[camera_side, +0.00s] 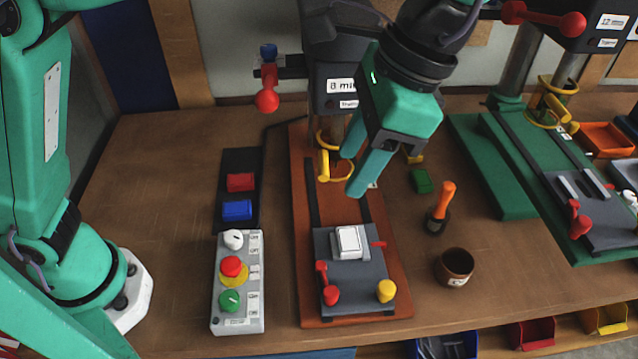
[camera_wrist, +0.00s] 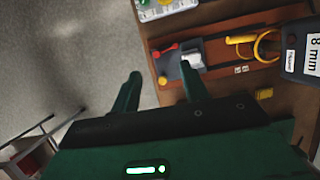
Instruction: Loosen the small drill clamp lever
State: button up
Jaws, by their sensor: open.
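The small drill (camera_side: 342,88), labelled 8 mm, stands on an orange base (camera_side: 400,285). Its grey clamp (camera_side: 345,308) carries a red lever (camera_side: 323,284) at the front left, also visible in the wrist view (camera_wrist: 166,49). A yellow knob (camera_side: 386,291) sits at the clamp's front right. A white block (camera_side: 348,242) sits in the clamp. My gripper (camera_side: 352,175) is open and empty, in the air in front of the drill column, above and behind the clamp. In the wrist view its fingertips (camera_wrist: 161,70) are spread, with the clamp beyond the right finger.
A control box (camera_side: 238,314) with buttons stands left of the base. Red and blue blocks (camera_side: 240,182) lie behind it. A larger drill's green base (camera_side: 500,190) is farther right.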

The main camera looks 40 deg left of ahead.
jog(key=shift+s+d+f, duration=0.6)
jog(key=shift+d, duration=0.75)
send_near(331, 290)
jog(key=f, duration=0.1)
jog(key=shift+d+f+m+y, duration=0.1)
jog(key=shift+d+m+y, duration=0.1)
jog(key=shift+m+y, duration=0.1)
jog(key=shift+f, duration=0.1)
jog(key=shift+x, duration=3.75)
jog(key=shift+s, duration=0.1)
jog(key=shift+c, duration=0.5)
grip_shut()
